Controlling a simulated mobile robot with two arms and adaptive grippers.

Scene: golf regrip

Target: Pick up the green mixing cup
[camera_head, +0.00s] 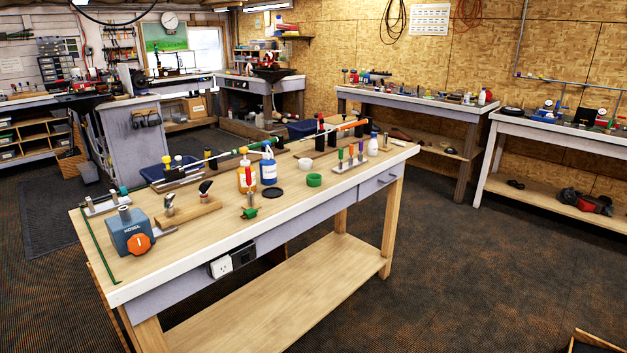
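The green mixing cup (314,180) is a small, short, round cup standing upright on the wooden workbench (345,198), near its front edge and right of the middle. It is not held by anything. A white cup (305,164) of similar size stands just behind it. Neither of my grippers shows in the head view.
A black dish (273,193) lies left of the cup, with orange and blue bottles behind it. A rack of colored-handled tools (350,166) stands to the right. A green-ended tool (249,212) sits near the front edge. Dark floor in front of the bench is clear.

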